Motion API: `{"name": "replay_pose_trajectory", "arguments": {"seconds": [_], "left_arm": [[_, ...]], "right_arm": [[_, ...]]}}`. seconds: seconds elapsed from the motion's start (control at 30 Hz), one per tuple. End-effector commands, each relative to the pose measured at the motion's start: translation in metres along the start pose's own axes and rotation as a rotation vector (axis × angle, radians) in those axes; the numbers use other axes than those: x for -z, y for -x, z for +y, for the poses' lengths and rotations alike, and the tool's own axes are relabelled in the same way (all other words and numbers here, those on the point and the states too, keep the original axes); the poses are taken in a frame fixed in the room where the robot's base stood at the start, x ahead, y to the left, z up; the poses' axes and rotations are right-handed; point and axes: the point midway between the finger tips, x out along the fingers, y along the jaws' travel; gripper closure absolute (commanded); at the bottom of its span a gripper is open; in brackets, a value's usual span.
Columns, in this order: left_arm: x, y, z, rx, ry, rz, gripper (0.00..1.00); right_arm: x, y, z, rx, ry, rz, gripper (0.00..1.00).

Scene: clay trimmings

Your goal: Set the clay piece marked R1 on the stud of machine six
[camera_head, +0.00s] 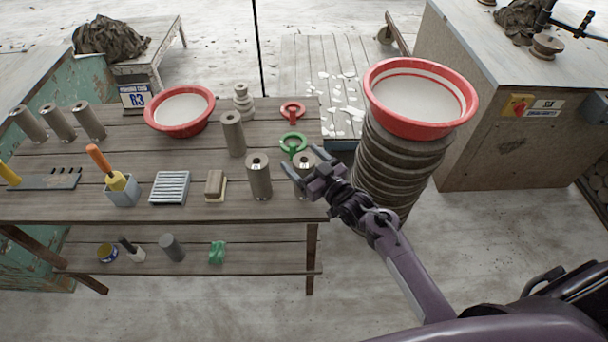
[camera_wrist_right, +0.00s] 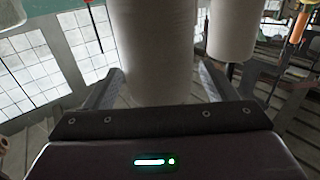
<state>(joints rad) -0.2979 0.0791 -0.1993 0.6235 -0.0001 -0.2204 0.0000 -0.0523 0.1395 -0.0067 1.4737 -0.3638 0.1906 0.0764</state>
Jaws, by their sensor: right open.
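Several grey-beige clay cylinders with a hole in the top stand on the wooden table (camera_head: 60,208). I cannot read an R1 mark on any of them. My right gripper (camera_head: 302,158) is open at the table's right end, its fingers on either side of one cylinder (camera_head: 306,164). In the right wrist view, a pale cylinder (camera_wrist_right: 155,50) stands between the open fingers (camera_wrist_right: 158,88); I cannot tell if they touch it. A second cylinder (camera_head: 258,177) stands just left of it. A machine (camera_head: 490,140) with a small, unclear label is at the right; its stud is not clear. My left gripper is not in view.
A stack of round discs (camera_head: 385,185) carries a red-rimmed basin (camera_head: 421,128) close right of my gripper. Another red-rimmed bowl (camera_head: 180,128), a green ring tool (camera_head: 293,143), a sponge block (camera_head: 215,185) and a ribbed tray (camera_head: 170,188) are on the table. White scraps lie behind.

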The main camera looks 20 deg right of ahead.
Motion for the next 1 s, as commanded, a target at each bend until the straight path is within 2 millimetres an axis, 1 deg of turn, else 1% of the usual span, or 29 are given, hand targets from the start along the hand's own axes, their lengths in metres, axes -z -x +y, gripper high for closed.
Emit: {"name": "replay_pose_trajectory", "arguments": {"seconds": [0.07,0.1,0.6,0.7,1.0], "left_arm": [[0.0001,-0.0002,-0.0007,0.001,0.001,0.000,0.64],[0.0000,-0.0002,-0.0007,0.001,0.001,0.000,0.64],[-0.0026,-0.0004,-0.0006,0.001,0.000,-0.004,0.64],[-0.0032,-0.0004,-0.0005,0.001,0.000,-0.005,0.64],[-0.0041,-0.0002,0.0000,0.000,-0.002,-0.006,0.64]], "right_arm": [[-0.0003,0.0003,-0.0001,0.000,0.000,0.000,0.21],[-0.0003,0.0003,-0.0001,0.000,0.000,0.000,0.24],[-0.0004,0.0006,0.0000,0.000,0.000,-0.001,0.89],[-0.0004,0.0006,0.0000,0.000,0.001,-0.001,1.00],[0.0027,0.0000,0.0003,0.000,0.002,0.004,1.00]]}}
